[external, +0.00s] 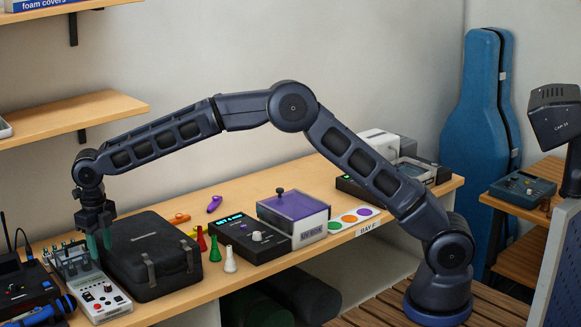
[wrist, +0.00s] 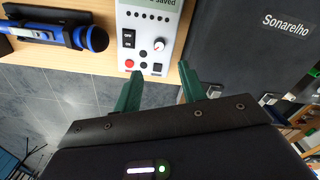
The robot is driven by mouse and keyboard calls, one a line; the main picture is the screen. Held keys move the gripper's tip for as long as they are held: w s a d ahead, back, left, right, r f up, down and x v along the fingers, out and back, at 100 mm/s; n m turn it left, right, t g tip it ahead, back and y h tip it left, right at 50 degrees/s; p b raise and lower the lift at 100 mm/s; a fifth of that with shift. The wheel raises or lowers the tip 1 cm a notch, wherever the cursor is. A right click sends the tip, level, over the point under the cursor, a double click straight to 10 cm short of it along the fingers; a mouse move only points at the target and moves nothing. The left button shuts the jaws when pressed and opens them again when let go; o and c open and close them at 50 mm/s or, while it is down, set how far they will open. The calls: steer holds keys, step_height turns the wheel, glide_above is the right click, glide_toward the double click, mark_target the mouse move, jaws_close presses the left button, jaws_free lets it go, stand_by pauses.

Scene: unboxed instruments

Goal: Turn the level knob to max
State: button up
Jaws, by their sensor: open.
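A white control box (wrist: 176,24) shows in the wrist view with a small white knob (wrist: 159,44) that has a red mark. No label reading "level" is legible on it. The same box stands at the lower left in the external view (external: 98,306). My gripper (wrist: 158,88) is open and empty, its two green fingers apart and pointing toward the box's button end, short of the knob in the picture. In the external view my gripper (external: 98,243) hangs fingers-down above the box area, beside the black case. A black console (external: 250,243) with a lit display also has a light knob (external: 257,236).
A black hard case (external: 150,255) stands close right of the white box. Red, green and white pieces (external: 230,260) stand between case and console. A purple-lidded box (external: 293,215) sits farther right.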

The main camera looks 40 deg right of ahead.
mark_target(107, 284)
step_height(107, 284, down, 11)
steer(key=shift+r, duration=0.1)
stand_by(0.5)
jaws_close()
